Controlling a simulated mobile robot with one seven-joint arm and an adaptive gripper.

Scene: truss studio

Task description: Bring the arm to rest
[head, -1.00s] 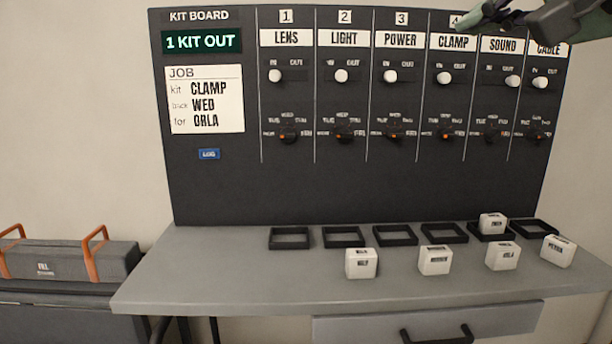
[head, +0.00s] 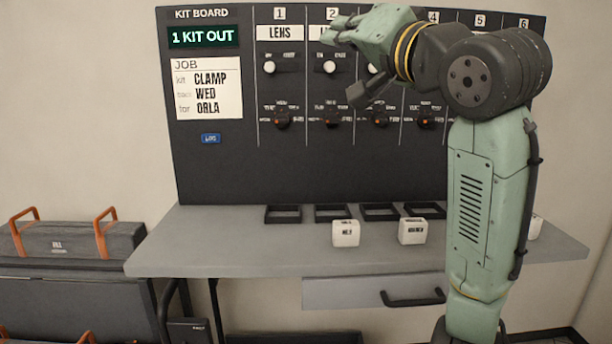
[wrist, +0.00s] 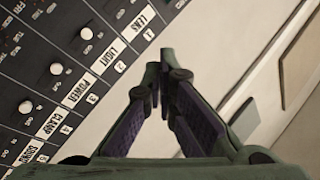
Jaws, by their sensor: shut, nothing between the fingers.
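My gripper (head: 338,30) is raised in front of the top of the kit board (head: 215,175), near the column 2 label in the head view. Its fingers point left. In the wrist view my gripper (wrist: 158,78) has its fingertips together with nothing between them. My green arm stands upright at the right in the head view and bends left at its top. It hides much of columns 3 to 6. The board display (head: 203,37) reads "1 KIT OUT", and the job card (head: 208,90) reads CLAMP, WED, ORLA.
A grey table (head: 200,240) below the board holds several black square frames (head: 283,214). White blocks (head: 345,233) stand in front of them; some are hidden by my arm. A grey case with orange handles (head: 70,241) lies at the left. The table's left end is clear.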

